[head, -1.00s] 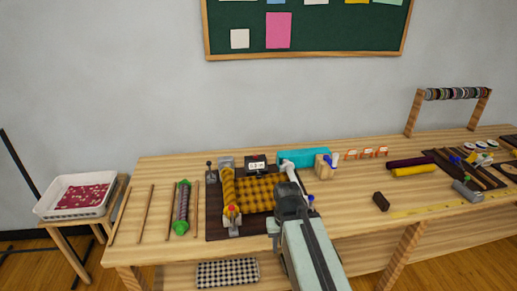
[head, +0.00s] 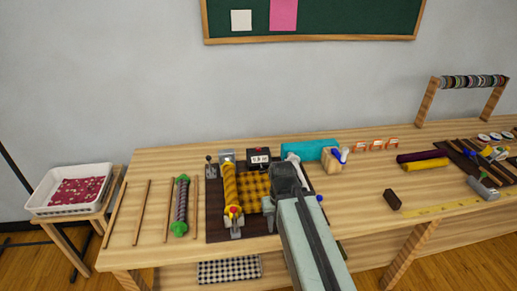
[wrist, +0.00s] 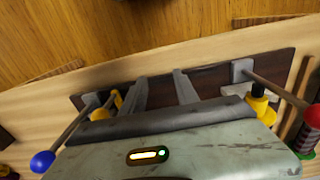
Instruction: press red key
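A small red knob (head: 233,210) shows at the near end of a yellow roller (head: 229,184), on the left of a dark board (head: 216,229). In the wrist view a red ball (wrist: 314,116) sits on a rod at the right edge, and a blue ball (wrist: 42,161) on a rod at lower left. I see no other red part that is clearly a key. My gripper (wrist: 158,80) is open and empty, its two fingers apart over the dark board. In the head view my arm covers the board's right side, and the fingertips are hidden.
Yellow checked cloth (head: 256,185) lies on the board, with a small display box (head: 259,157) behind it. A green-ended roller (head: 181,206) and several wooden sticks lie left.

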